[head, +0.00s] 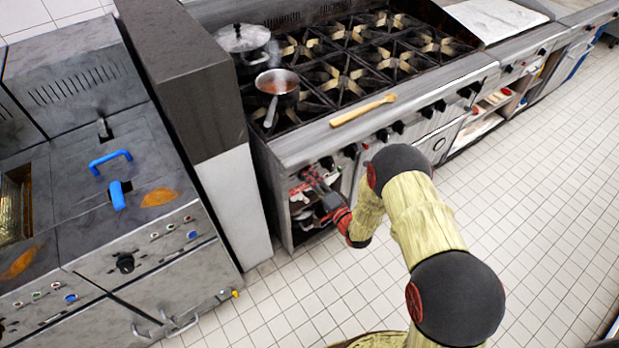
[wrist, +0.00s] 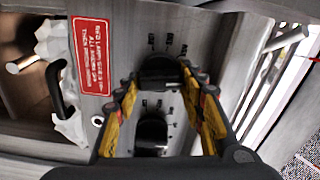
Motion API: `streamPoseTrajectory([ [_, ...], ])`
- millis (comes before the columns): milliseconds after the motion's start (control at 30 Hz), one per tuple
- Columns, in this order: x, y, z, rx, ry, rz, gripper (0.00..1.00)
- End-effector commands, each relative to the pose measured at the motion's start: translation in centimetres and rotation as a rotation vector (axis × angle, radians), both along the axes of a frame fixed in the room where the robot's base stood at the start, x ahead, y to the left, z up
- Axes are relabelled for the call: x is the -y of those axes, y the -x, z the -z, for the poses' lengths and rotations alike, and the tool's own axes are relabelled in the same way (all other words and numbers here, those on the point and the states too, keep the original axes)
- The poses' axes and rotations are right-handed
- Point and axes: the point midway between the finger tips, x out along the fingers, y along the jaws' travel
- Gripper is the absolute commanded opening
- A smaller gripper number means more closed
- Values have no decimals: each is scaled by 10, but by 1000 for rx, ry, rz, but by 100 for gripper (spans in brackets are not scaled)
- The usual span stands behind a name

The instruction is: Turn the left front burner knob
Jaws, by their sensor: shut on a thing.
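The stove (head: 300,150) stands at the upper middle of the head view, with a row of black knobs along its front. My gripper (head: 308,175) is at the left end of that row, and the knob there is hidden behind it. In the wrist view, a black burner knob (wrist: 160,70) sits between the yellow-padded fingertips of my gripper (wrist: 161,82). The fingers are shut on this knob, one on each side. A second black knob (wrist: 152,132) lies below it, between the fingers but farther back from the tips.
A saucepan (head: 277,82) and a lidded pot (head: 242,38) stand on the left burners. A wooden spoon (head: 363,110) lies on the front ledge above the knobs. A red label (wrist: 92,57) is beside the knobs. The tiled floor (head: 540,170) at right is clear.

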Motion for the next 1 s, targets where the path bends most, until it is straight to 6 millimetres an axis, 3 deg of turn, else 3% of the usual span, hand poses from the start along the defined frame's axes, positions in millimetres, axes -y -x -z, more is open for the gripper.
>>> streamPoseTrajectory([
  [400,1,0,2,-100,-143,2,15],
  [933,1,0,3,-111,-160,3,14],
  [967,1,0,3,-111,-160,3,41],
  [1000,1,0,3,-111,-160,3,44],
])
